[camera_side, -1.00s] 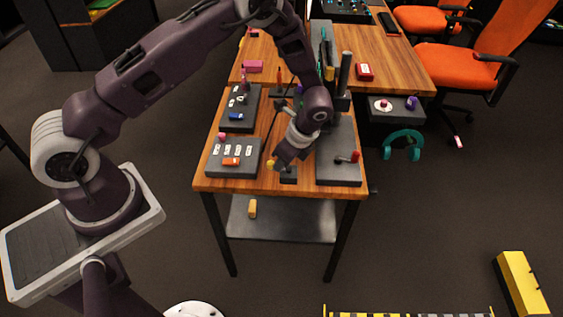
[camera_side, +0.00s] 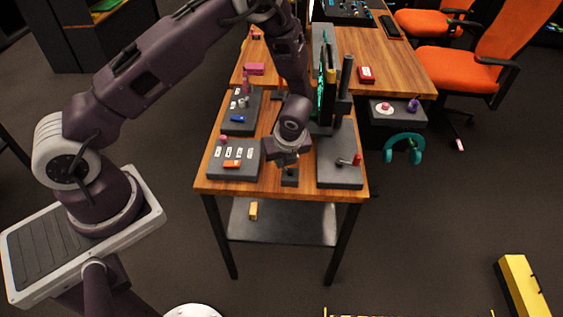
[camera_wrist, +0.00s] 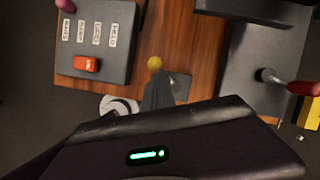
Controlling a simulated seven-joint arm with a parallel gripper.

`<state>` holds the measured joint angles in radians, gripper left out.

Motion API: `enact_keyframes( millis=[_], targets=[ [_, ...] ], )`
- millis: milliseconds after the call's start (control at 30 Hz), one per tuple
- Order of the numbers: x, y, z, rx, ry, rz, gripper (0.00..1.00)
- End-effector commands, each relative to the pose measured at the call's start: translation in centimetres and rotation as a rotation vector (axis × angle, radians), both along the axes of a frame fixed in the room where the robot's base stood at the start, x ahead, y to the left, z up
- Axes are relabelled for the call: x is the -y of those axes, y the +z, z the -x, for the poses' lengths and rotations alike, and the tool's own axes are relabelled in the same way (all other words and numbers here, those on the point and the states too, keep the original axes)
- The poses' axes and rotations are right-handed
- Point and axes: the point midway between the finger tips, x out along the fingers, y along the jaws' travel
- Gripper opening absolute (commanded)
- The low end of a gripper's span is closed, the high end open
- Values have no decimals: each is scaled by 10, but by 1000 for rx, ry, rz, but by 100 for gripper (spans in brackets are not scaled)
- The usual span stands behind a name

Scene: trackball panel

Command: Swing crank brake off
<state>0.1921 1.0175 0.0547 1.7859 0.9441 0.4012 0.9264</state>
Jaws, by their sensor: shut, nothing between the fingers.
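My gripper (camera_side: 286,163) points down over the front middle of the wooden table. It is shut and empty. A small dark base (camera_side: 289,178) stands at the table's front, just below my gripper. In the wrist view, a yellow ball knob (camera_wrist: 155,63) is at the tip of the grey tapered part of my gripper (camera_wrist: 158,92); I cannot tell if they touch. A crank with a red handle (camera_side: 356,160) stands on the dark right panel (camera_side: 338,178), apart from my gripper. No part is clearly marked as the brake.
Left of my gripper is a dark panel (camera_side: 222,174) with white labels and an orange switch (camera_side: 232,164). A panel with a blue piece (camera_side: 237,118) lies behind it. A tall dark post (camera_side: 345,76) rises at the right rear. The table's front edge is close.

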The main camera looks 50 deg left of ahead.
Motion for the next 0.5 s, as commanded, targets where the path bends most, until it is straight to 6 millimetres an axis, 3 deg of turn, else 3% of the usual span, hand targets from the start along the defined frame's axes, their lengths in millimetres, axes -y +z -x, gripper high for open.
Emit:
enact_keyframes(
  millis=[300, 500],
  targets=[
    [-4, 0, -6, -1, -292, -1, 0],
    [-6, 0, -10, 0, -294, -1, 0]
  ],
)
